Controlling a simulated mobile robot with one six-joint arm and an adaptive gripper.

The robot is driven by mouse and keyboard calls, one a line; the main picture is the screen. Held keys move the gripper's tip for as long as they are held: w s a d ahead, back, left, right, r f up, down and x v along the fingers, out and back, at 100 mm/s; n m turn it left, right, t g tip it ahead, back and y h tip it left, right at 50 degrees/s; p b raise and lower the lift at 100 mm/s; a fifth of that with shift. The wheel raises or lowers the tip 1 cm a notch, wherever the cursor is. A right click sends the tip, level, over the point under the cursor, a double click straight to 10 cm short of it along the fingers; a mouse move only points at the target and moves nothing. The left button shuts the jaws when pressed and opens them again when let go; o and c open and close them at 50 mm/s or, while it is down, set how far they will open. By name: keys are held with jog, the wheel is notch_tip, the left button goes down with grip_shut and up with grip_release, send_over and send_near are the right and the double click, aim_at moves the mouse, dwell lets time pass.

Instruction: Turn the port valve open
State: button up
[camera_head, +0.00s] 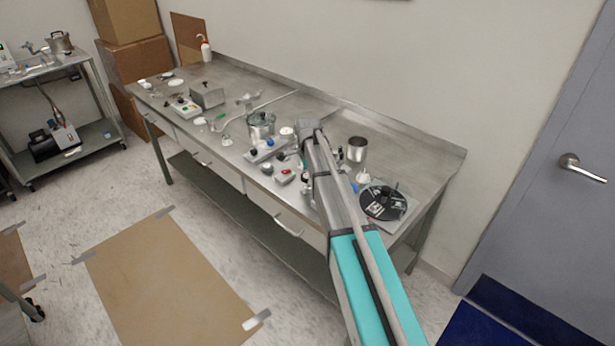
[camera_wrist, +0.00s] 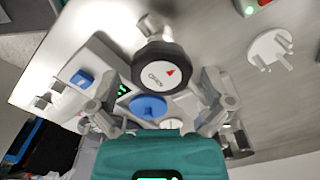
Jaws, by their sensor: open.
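In the wrist view, a round black knob (camera_wrist: 160,72) has a white face with a red arrow and lettering that reads OPEN; it looks like the port valve. It sits on a metal stem. My gripper (camera_wrist: 163,82) is open, with one finger to the left of the knob and one to the right. Gaps show on both sides, and I cannot tell how deep the fingers reach. A blue knob (camera_wrist: 148,107) lies just below the black one in the picture. In the head view my arm hides the gripper and the black knob.
A steel bench (camera_head: 330,108) holds many small parts. A metal pot (camera_head: 261,124), a steel cup (camera_head: 357,149) and a black disc (camera_head: 382,202) stand near my arm. In the wrist view, a second blue knob (camera_wrist: 82,78) and a white pronged part (camera_wrist: 270,48) flank the fingers.

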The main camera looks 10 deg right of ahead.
jog(key=c, duration=1)
